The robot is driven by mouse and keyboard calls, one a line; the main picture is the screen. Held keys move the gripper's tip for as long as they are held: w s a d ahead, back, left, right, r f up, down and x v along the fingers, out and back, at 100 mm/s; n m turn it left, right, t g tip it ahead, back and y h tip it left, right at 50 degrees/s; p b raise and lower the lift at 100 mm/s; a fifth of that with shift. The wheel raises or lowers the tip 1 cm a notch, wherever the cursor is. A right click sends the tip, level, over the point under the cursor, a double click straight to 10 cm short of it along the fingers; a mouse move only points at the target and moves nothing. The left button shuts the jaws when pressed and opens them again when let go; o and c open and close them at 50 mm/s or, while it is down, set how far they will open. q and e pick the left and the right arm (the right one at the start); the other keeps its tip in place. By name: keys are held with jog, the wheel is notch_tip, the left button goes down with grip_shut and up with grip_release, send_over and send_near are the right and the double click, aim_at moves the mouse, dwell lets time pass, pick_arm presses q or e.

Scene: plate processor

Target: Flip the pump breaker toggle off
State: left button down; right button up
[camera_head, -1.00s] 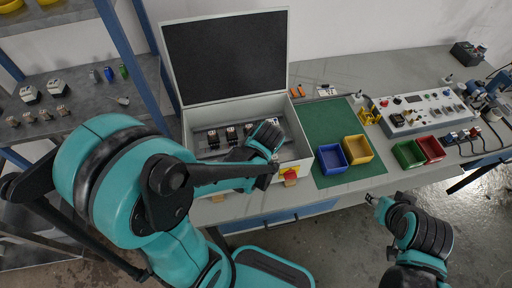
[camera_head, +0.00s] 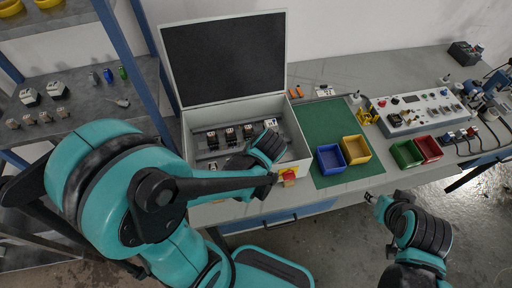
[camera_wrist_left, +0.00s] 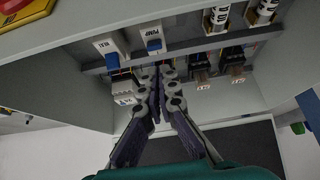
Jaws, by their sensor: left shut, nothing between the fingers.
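The pump breaker (camera_wrist_left: 152,32) is a white block with a PUMP label and a blue toggle (camera_wrist_left: 154,45), seen in the left wrist view. Beside it on the left is a similar breaker (camera_wrist_left: 108,44) with a blue toggle. My left gripper (camera_wrist_left: 160,70) is shut and empty, its tips just below the pump toggle in that picture; I cannot tell whether they touch it.
The box's lid (camera_head: 225,60) stands open at the back. Several dark devices (camera_head: 230,136) sit on the rail inside. A red-and-yellow switch (camera_head: 288,175) is on the box front. Blue (camera_head: 330,159) and yellow (camera_head: 357,150) bins stand on a green mat (camera_head: 325,115) to the right.

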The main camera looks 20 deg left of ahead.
pick_arm(q)
jog(key=w+a+r, duration=0.1)
jog(key=w+a+r+p, duration=0.1)
jog(key=w, duration=0.1)
jog(key=shift+a+r, duration=0.1)
jog(key=shift+a, duration=0.05)
jog(key=s+d+r+p, duration=0.3)
jog(key=s+d+r, duration=0.1)
jog(key=s+r, duration=0.2)
jog(key=shift+d+r+p, duration=0.25)
jog(key=shift+r+p, duration=0.05)
jog(key=shift+p, duration=0.05)
jog(key=shift+w, duration=0.1)
jog(key=s+m+h+b, duration=0.1)
jog(key=m+b, duration=0.1)
jog(key=s+m+t+h+b, duration=0.1)
jog(key=s+m+b, duration=0.1)
jog(key=m+b, duration=0.1)
jog(key=s+m+t+h+b, duration=0.1)
jog(key=s+m+b, duration=0.1)
jog(key=shift+s+a+f+h+b, duration=0.15)
jog(key=shift+a+f+h+b, duration=0.15)
jog(key=shift+h, duration=0.1)
